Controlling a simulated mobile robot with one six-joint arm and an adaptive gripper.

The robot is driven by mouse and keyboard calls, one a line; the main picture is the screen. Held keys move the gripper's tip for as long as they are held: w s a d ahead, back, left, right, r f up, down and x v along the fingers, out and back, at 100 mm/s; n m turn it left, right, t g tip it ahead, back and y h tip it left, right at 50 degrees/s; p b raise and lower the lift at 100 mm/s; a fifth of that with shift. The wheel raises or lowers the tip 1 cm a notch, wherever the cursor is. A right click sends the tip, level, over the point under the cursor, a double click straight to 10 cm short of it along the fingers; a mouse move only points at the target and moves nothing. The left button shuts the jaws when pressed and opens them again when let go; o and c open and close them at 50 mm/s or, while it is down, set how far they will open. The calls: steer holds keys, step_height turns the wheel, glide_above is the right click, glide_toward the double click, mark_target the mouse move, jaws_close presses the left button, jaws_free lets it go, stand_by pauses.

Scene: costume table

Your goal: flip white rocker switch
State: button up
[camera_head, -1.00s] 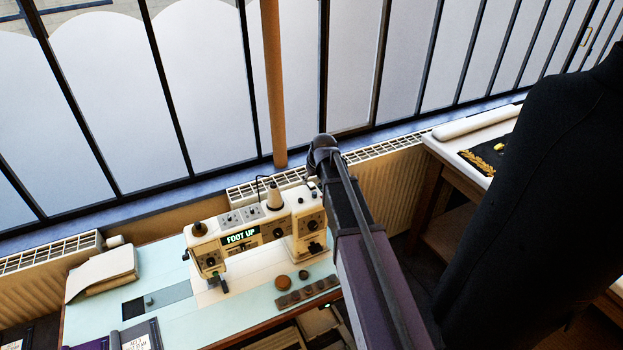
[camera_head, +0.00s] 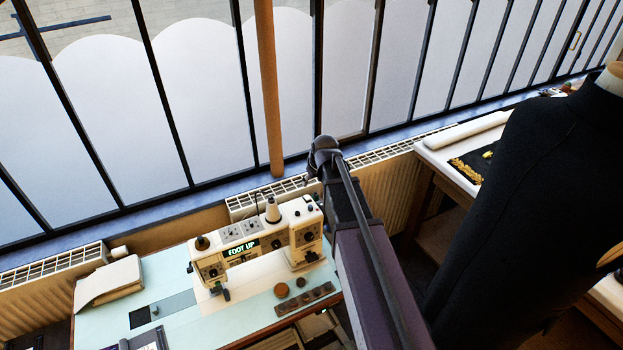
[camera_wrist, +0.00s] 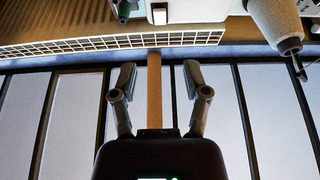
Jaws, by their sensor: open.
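The cream sewing machine (camera_head: 225,259) stands on the pale blue table, with a lit "FOOT UP" display (camera_head: 242,248). In the wrist view, a small pale block in a dark surround (camera_wrist: 160,14) shows at the top edge; it may be the white rocker switch, but I cannot be sure. I cannot make out the switch in the head view. My gripper (camera_wrist: 160,80) is open and empty in the wrist view, fingers apart in front of the window and below that block in the picture. In the head view my arm mostly hides the gripper.
A white thread cone (camera_wrist: 275,20) rises at the wrist view's top right. A radiator (camera_head: 385,190) and barred window stand behind the table. A black-clothed mannequin (camera_head: 520,190) stands right of my arm. Round and strip-like brown pieces lie before the machine.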

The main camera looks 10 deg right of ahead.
steer(key=s+a+f+m+g+b, duration=0.1)
steer(key=s+f+b, duration=0.2)
steer(key=s, duration=0.4)
steer(key=s+f+m+g+b, duration=0.1)
steer(key=s+f+b, duration=0.2)
steer(key=s, duration=0.5)
steer(key=s+a+f+g+h+b, duration=0.1)
steer(key=s+f+g+b, duration=0.1)
steer(key=s+f+b, duration=0.2)
steer(key=s, duration=0.3)
steer(key=shift+s+a+f+m, duration=0.25)
steer(key=shift+a+f+m, duration=0.1)
steer(key=shift+f+m, duration=0.05)
stand_by(0.7)
